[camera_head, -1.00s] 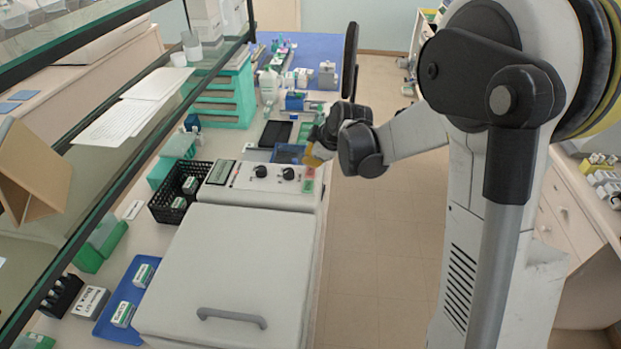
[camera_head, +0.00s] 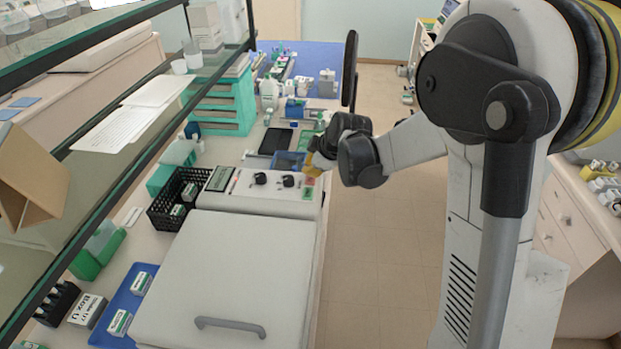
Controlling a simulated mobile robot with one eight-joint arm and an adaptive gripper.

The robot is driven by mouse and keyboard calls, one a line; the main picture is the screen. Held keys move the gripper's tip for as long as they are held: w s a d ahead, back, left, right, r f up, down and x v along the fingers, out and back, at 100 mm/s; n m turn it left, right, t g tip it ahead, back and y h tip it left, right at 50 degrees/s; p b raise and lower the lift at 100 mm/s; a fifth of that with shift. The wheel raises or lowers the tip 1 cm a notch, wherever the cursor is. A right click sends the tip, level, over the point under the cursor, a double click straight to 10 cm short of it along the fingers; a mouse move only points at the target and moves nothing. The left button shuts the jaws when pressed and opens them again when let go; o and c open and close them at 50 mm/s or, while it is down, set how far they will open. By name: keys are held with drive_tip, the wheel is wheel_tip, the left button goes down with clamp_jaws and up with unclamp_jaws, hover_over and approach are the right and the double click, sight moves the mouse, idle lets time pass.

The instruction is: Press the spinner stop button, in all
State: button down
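The spinner (camera_head: 233,265) is a white box with a closed, handled lid. Its rear panel (camera_head: 240,186) carries a small display and two black knobs. At the panel's right end, a small reddish button (camera_head: 309,181) lies behind a green one (camera_head: 307,195); no labels are legible. My gripper (camera_head: 313,166) reaches in from the right, its yellowish tip just beyond or over the reddish button. I cannot tell whether it touches. The fingers are too small and overlapped to show whether they are open or shut.
A black basket (camera_head: 172,212) stands left of the spinner, and a blue tray (camera_head: 122,300) with small boxes lies at its front left. A glass shelf (camera_head: 135,105) runs along the left. A dark tablet (camera_head: 275,142) lies behind the panel.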

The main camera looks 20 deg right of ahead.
drive_tip(key=shift+f, duration=0.1)
idle(0.5)
drive_tip(key=shift+f+b, duration=0.35)
drive_tip(key=shift+b, duration=0.1)
drive_tip(key=shift+f+b, duration=0.3)
drive_tip(key=shift+b, duration=0.05)
idle(0.3)
drive_tip(key=shift+r, duration=0.15)
idle(0.3)
drive_tip(key=shift+r+p, duration=0.45)
drive_tip(key=shift+r, duration=0.15)
drive_tip(key=shift+r+p, duration=1.65)
drive_tip(key=shift+r, duration=0.9)
